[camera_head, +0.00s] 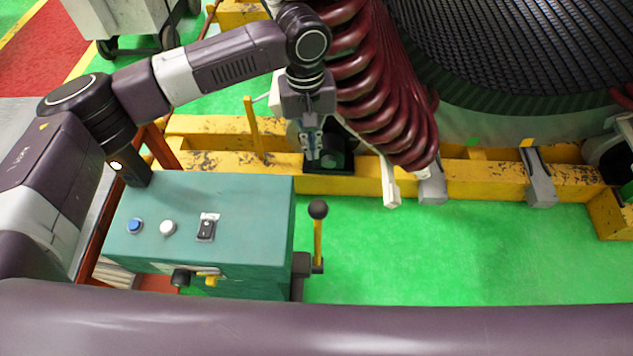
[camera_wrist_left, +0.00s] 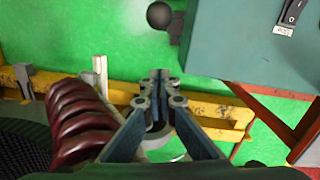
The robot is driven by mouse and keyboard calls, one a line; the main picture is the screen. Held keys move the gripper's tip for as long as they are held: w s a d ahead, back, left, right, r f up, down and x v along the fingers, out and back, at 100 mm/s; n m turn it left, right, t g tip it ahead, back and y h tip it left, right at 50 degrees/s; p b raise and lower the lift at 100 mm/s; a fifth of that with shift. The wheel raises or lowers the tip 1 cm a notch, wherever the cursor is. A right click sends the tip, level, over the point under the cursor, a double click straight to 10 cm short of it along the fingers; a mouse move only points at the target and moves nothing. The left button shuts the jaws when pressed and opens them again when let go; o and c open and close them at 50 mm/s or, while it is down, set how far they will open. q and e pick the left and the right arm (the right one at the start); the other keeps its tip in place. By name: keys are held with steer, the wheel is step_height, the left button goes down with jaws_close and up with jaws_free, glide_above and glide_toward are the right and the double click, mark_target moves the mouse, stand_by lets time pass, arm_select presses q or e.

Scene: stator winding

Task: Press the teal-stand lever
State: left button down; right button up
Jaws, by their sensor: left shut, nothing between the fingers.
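The teal stand (camera_head: 255,215) is at the lower left of the head view; its corner also shows in the left wrist view (camera_wrist_left: 245,50). Its lever (camera_head: 318,240) stands upright at the right side, with a yellow rod and a black ball knob (camera_head: 318,209). In the left wrist view the dark knob (camera_wrist_left: 158,15) is at the top, beyond the fingertips. My left gripper (camera_head: 312,153) points down above the yellow beam, beyond the knob in the head view and apart from it. Its fingers (camera_wrist_left: 160,76) are shut and empty. My right gripper is not in view.
The stand's top carries a blue button (camera_head: 135,226), a white button (camera_head: 167,228) and a black switch (camera_head: 206,229). Dark red coils (camera_head: 375,80) of the stator lie close to the gripper's right. A worn yellow beam (camera_head: 480,180) runs behind. Green floor (camera_head: 430,255) right of the lever is clear.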

arm_select(q)
steer(key=s+d+f+p, duration=0.1)
steer(key=s+f+p, duration=0.3)
steer(key=f, duration=0.4)
steer(key=shift+s+f, duration=0.2)
steer(key=shift+f, duration=0.05)
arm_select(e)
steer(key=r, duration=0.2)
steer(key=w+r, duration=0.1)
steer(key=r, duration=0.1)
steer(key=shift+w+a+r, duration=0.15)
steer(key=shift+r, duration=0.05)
arm_select(q)
steer(key=shift+d, duration=0.1)
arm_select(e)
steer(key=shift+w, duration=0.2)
